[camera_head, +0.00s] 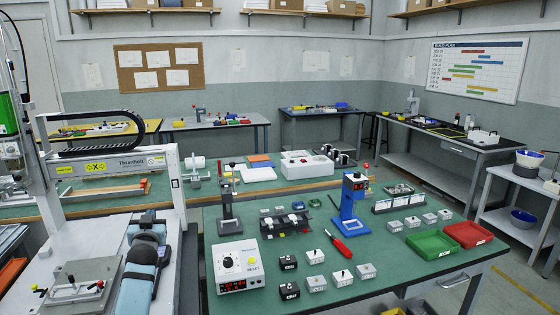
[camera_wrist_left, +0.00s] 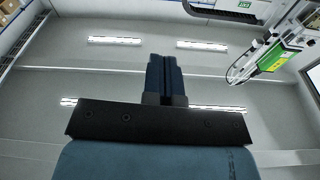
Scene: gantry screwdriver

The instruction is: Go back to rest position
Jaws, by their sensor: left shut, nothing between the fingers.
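My left gripper (camera_head: 149,217) is in the lower left of the head view, its blue-and-dark arm reaching in from the bottom edge. It is above the white gantry base, right of a grey fixture plate (camera_head: 82,281). In the left wrist view the two dark fingers (camera_wrist_left: 164,62) are pressed together, empty, against the ceiling and lights. The gantry beam (camera_head: 112,167) spans behind the gripper. The green-bodied screwdriver unit (camera_head: 8,115) hangs at the far left, and shows at the upper right of the left wrist view (camera_wrist_left: 280,56). My right gripper is not in view.
A green-topped bench (camera_head: 390,262) to the right holds a control box (camera_head: 239,266), a blue press (camera_head: 351,209), a red-handled screwdriver (camera_head: 338,243), several small blocks, a green bin (camera_head: 431,243) and a red bin (camera_head: 467,234). The gantry post (camera_head: 174,190) stands close beside my gripper.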

